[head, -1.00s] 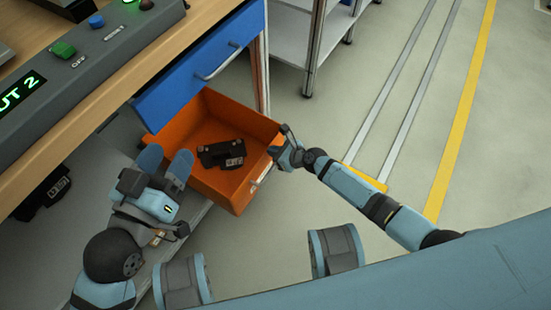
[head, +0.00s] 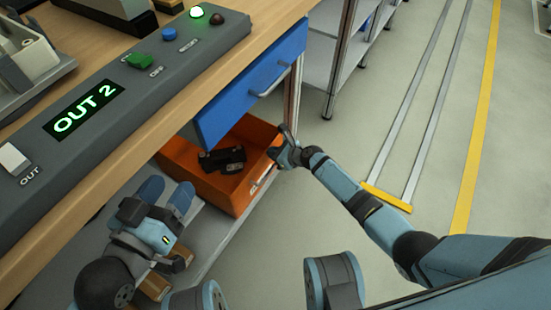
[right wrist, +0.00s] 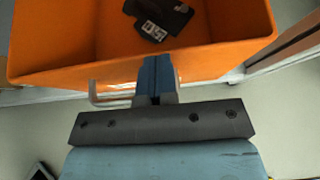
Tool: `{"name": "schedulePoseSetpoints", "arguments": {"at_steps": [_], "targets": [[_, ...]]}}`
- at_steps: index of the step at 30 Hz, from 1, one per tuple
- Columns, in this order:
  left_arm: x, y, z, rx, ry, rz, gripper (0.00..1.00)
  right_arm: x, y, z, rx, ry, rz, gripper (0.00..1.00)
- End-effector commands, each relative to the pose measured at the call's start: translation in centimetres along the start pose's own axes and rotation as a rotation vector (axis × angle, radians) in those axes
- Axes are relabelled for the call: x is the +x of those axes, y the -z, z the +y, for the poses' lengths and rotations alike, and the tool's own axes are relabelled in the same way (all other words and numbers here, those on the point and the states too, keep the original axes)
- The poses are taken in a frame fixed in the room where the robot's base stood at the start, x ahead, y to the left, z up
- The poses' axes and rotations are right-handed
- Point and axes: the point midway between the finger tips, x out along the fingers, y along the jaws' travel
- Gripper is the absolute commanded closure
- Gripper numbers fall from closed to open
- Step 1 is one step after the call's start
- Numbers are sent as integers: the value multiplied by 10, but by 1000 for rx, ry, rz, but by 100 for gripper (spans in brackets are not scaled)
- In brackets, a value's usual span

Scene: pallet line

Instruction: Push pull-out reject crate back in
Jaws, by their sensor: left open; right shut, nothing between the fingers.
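The orange reject crate (head: 228,188) is pulled partly out below a blue drawer, under the workbench. A black part (head: 222,160) with a label lies inside it. My right gripper (head: 284,150) is shut and empty at the crate's front wall, near its right end. In the right wrist view the closed fingers (right wrist: 157,75) reach the front rim of the crate (right wrist: 60,62), beside its grey handle (right wrist: 98,98). Whether they touch the wall is hard to tell. My left gripper (head: 165,198) is open and empty, left of the crate near the lower shelf.
The blue drawer (head: 250,90) above is closed. A grey control panel (head: 120,95) with an OUT 2 display sits on the wooden bench top. A metal rack (head: 340,60) stands behind to the right. The floor on the right is clear, with yellow and grey lines.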

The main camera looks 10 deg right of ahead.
Motion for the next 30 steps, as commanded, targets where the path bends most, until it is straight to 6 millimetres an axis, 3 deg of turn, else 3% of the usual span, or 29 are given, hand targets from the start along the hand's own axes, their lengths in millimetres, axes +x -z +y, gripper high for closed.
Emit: {"name": "schedulePoseSetpoints", "arguments": {"at_steps": [24,30], "targets": [[0,-1,1,-4,-3,-3,44,12,-13,-4,-1,4,-9,100],[-2,15,3,-4,4,40,44,7,-21,-1,-2,3,-10,100]]}}
